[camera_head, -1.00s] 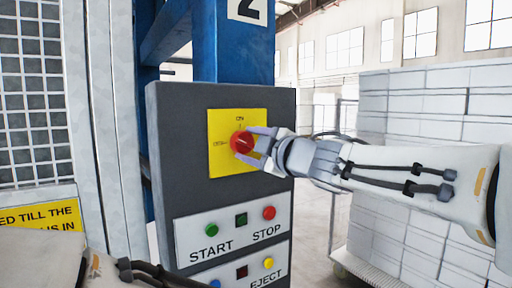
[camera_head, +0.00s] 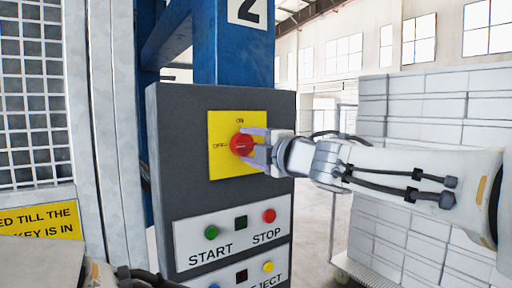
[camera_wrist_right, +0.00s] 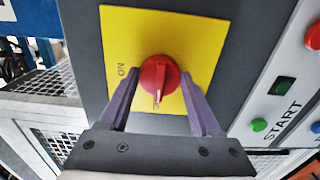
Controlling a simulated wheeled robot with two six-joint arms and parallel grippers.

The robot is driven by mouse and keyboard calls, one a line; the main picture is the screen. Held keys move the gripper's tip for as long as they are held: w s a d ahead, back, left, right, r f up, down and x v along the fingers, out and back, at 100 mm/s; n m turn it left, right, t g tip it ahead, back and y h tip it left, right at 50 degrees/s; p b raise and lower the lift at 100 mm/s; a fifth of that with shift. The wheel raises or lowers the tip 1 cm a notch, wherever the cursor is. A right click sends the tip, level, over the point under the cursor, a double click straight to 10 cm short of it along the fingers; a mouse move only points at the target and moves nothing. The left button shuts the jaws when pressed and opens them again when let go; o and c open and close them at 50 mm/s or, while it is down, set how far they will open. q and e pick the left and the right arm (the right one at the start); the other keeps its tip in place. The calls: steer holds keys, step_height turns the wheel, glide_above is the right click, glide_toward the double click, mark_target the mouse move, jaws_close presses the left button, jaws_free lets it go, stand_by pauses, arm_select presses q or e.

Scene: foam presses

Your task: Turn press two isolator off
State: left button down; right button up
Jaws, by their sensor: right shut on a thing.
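The isolator is a red rotary knob (camera_head: 241,144) on a yellow plate (camera_head: 225,165), high on the dark grey control panel under the number 2. In the head view, ON is printed above the knob and OFF to its left. My right gripper (camera_head: 252,147) is at the knob from the right, its fingers above and below it, shut on it. In the right wrist view, the knob (camera_wrist_right: 158,78) sits between the purple fingers (camera_wrist_right: 160,115). Its white mark points down the picture, which matches the OFF side; the OFF print is hidden there. My left gripper is out of view.
START (camera_head: 211,232) and STOP (camera_head: 269,216) buttons sit below the plate, with the EJECT row lower. A mesh guard (camera_head: 32,90) and a yellow warning sign (camera_head: 40,221) stand at left. Stacked white blocks (camera_head: 415,105) stand at right behind my arm.

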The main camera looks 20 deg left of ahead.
steer(key=o, duration=1.4)
steer(key=shift+c, duration=0.2)
steer(key=b+v, duration=0.1)
steer(key=v, duration=0.9)
steer(key=shift+s+d, duration=0.2)
steer(key=shift+f, duration=0.1)
